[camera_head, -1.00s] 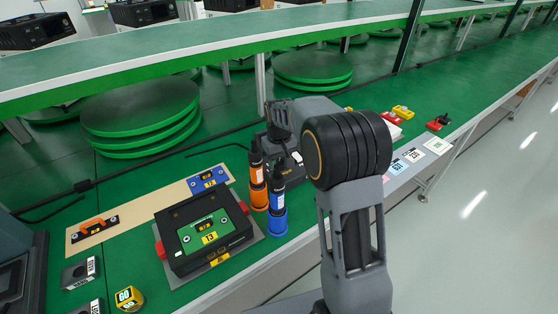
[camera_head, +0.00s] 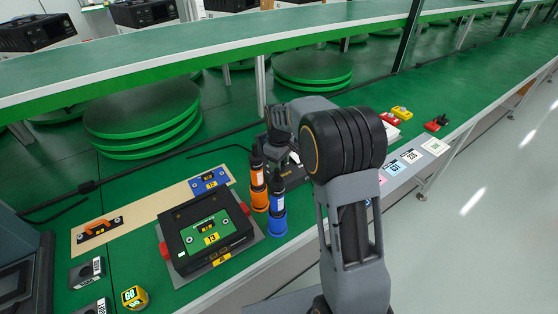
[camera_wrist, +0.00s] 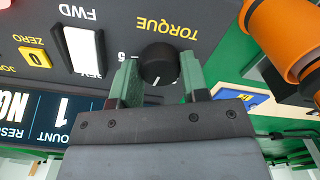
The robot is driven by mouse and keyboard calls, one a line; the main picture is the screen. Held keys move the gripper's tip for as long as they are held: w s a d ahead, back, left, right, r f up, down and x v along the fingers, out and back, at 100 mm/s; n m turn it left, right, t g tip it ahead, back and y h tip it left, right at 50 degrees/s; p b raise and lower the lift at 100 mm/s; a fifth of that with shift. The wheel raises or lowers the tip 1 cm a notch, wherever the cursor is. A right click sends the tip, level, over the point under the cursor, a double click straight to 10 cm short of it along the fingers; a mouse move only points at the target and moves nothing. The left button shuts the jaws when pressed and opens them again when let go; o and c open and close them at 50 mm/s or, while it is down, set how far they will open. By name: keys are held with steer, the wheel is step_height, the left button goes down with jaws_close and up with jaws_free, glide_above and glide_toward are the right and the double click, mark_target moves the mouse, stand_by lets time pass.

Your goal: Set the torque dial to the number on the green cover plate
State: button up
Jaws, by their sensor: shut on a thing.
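The torque dial (camera_wrist: 158,63), a black round knob with a white pointer line, shows upside down in the wrist view under the word TORQUE. My gripper (camera_wrist: 160,80) has its two green fingers on either side of the knob, shut on it. The pointer line faces the bottom of the wrist picture; a 5 shows left of the knob, and other scale marks are hidden by the fingers. The green cover plate (camera_head: 208,231) lies on a black case in the head view, with a yellow label that reads 13. The arm partly hides the gripper (camera_head: 279,145) in the head view.
An orange tool (camera_head: 259,185) and a blue tool (camera_head: 277,210) stand close beside the gripper. A blue plate (camera_head: 208,181) and an orange-handled plate (camera_head: 97,228) lie on a tan strip. A white switch (camera_wrist: 84,50) sits beside the dial.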

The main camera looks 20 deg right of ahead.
steer(key=shift+n, duration=0.9)
steer(key=o, duration=0.9)
steer(key=shift+r, duration=0.1)
step_height(320, 180, up, 14)
steer(key=shift+a+f+p, duration=0.1)
steer(key=shift+f+p, duration=0.05)
steer(key=shift+p, duration=0.8)
